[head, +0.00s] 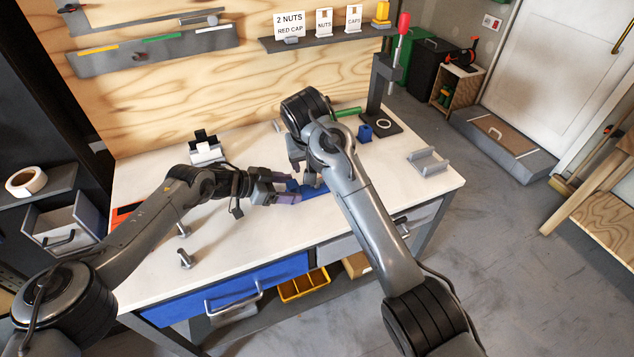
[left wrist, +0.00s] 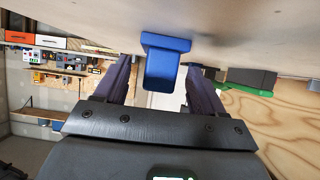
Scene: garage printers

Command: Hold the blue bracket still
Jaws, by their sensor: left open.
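The blue bracket (head: 314,191) lies on the white workbench, partly hidden by my two arms. In the left wrist view the bracket (left wrist: 163,66) shows a wide plate against the bench and a block standing out from it. My left gripper (head: 286,190) reaches it from the left and is open. Its fingers (left wrist: 160,85) lie on either side of the bracket's block, with a visible gap on both sides. My right gripper (head: 303,172) is above the bracket, pointing down. My own arm hides part of it, so its opening is unclear.
A lever press (head: 384,95) with a red knob stands at the back right, beside a small blue block (head: 365,132) and a green cylinder (head: 347,112). A grey holder (head: 428,162) is at the right. Small grey parts (head: 184,258) lie front left. The front middle is clear.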

